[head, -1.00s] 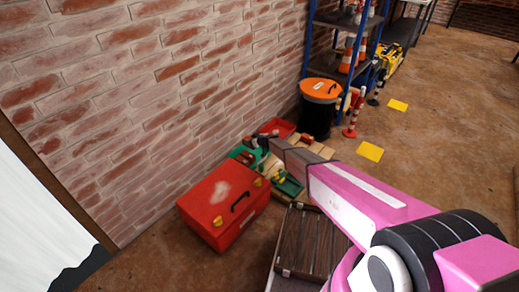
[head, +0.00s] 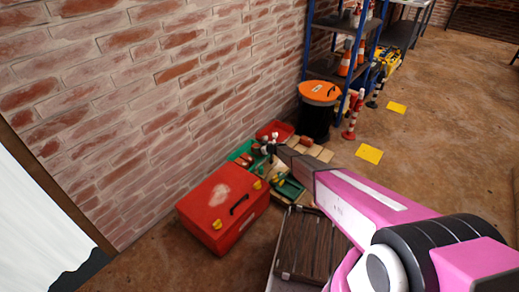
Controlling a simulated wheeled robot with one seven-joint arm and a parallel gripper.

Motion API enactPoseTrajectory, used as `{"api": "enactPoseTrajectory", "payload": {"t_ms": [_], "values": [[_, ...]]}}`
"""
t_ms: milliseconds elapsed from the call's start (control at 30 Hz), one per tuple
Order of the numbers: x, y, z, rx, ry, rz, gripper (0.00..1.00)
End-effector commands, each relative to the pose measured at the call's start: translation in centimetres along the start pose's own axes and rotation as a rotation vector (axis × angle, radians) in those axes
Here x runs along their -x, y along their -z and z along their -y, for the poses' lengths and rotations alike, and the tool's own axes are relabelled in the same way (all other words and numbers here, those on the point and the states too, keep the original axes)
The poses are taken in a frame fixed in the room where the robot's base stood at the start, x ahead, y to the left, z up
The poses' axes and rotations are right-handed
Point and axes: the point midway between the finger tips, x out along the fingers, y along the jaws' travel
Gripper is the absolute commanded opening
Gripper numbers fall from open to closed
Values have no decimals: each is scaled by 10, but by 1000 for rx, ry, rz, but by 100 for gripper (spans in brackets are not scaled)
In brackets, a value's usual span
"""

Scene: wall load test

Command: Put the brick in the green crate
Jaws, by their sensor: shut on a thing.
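My gripper (head: 264,149) is small and partly blurred at the far end of my pink arm, over the near-right edge of the green crate (head: 236,155) by the brick wall. It is shut on a small reddish-brown thing, which looks like the brick (head: 256,149). The brick appears at or just above the crate's opening. I cannot tell whether it touches the crate. My wrist hides part of the boards behind it.
A red toolbox (head: 222,205) stands in front of the crate. A red crate (head: 275,129) is behind, and a green tray (head: 290,188) is to the right. A black bin with an orange lid (head: 319,91) stands beyond. Open floor lies right.

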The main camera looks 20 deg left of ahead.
Motion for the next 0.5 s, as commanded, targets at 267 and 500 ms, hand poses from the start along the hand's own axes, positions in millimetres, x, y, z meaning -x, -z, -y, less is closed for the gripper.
{"api": "enactPoseTrajectory", "payload": {"t_ms": [267, 500], "values": [[0, 0, 0, 0, 0, -1, 18], [-3, -6, 0, 0, 0, -1, 18]]}}
